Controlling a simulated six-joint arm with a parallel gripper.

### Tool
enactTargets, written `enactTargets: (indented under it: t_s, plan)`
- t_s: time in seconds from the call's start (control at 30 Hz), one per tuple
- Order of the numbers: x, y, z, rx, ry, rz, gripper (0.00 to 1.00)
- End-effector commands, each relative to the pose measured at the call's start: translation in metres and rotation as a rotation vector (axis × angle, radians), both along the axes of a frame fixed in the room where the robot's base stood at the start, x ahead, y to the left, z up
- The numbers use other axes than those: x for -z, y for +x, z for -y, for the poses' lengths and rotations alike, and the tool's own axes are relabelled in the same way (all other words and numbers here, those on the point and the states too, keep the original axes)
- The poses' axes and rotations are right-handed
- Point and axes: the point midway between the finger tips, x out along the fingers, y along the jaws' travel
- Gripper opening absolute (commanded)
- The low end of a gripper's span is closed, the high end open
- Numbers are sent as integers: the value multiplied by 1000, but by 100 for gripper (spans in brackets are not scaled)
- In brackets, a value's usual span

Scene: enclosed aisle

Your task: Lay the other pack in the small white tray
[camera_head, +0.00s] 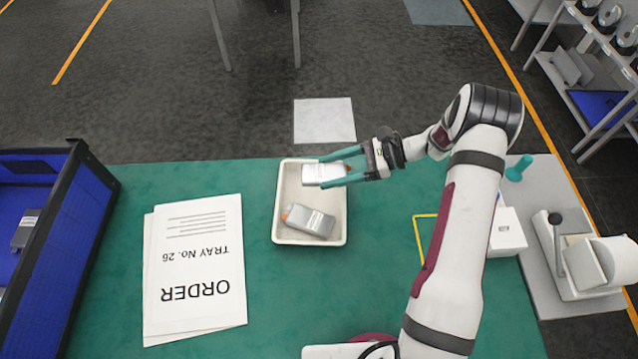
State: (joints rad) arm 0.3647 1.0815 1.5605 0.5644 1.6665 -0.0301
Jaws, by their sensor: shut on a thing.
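The small white tray (339,231) stands on the green table top. One grey pack (312,222) with an orange end lies tilted in the tray's near half. My gripper (340,174) has teal fingers and reaches in from the right over the tray's far half. It is shut on the other pack (322,173), a light grey one, with one finger on each long side. I cannot tell whether the held pack touches the tray floor.
Printed order sheets (196,268) lie left of the tray. A blue crate (72,215) with a grey item (28,229) inside stands at the left edge. A white box (506,233) and a white device (590,265) stand at the right.

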Motion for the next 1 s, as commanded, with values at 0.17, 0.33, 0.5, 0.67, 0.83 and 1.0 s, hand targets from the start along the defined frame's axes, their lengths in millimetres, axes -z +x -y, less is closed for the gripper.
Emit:
enactTargets:
  t_s: [0.17,0.33,0.5,0.67,0.83,1.0]
  plan:
    - [18,9,-26,0,0,0,0]
    - [51,10,-27,2,-1,0,0]
    - [58,11,-27,2,-1,2,0]
    - [58,10,-26,2,-1,2,0]
    - [60,10,-26,2,-1,2,81]
    - [60,10,-26,2,-1,2,81]
